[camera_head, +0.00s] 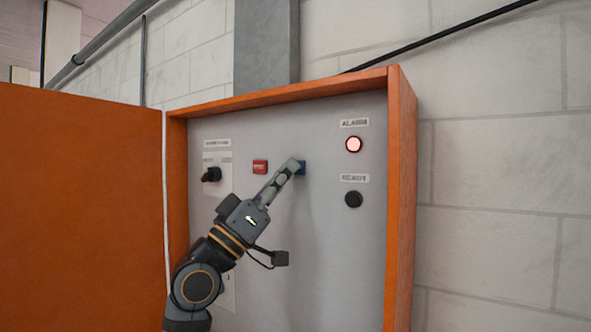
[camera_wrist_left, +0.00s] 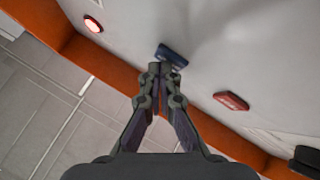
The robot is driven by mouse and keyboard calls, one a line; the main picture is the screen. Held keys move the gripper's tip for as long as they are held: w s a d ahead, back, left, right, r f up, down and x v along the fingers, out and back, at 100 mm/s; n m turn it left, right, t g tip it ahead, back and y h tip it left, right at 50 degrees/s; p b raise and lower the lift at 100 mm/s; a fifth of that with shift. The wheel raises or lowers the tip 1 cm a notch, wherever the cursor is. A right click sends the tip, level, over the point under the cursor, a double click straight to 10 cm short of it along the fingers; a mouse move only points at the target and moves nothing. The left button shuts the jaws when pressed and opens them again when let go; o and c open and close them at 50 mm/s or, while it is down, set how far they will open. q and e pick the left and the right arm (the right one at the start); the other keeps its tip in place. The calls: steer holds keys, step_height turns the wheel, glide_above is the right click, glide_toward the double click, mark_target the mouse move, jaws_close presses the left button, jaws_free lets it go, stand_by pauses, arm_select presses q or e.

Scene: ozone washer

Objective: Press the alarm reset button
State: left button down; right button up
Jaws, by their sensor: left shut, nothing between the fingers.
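In an open orange cabinet, a red button (camera_head: 260,166) and a blue button (camera_head: 301,168) sit side by side on the grey panel (camera_head: 320,250). Any lettering on them is too small to read, so I cannot tell by label which is the alarm reset. My left gripper (camera_head: 294,165) is shut and empty, its tips at the blue button and covering part of it. In the left wrist view, the shut fingertips (camera_wrist_left: 160,69) point at the lower edge of the blue button (camera_wrist_left: 172,55); I cannot tell whether they touch. The red button (camera_wrist_left: 231,100) is to the right. My right gripper is not in view.
The round lamp under the ALARM label (camera_head: 353,144) is lit red. The lamp under READY (camera_head: 353,199) is dark. A black rotary switch (camera_head: 212,174) is left of the buttons. The orange door (camera_head: 80,210) stands open at left; the cabinet's right wall (camera_head: 401,200) juts out.

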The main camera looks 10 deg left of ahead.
arm_select(q)
steer(key=shift+w, duration=0.1)
stand_by(0.3)
steer(key=shift+s+a, duration=0.2)
steer(key=shift+s, duration=0.55)
steer(key=shift+s, duration=0.1)
steer(key=s, duration=0.1)
steer(key=s+a, duration=0.1)
steer(key=s, duration=0.2)
steer(key=shift+s+a+p, duration=0.25)
steer(key=shift+a+p, duration=0.05)
steer(key=shift+a, duration=0.05)
stand_by(0.6)
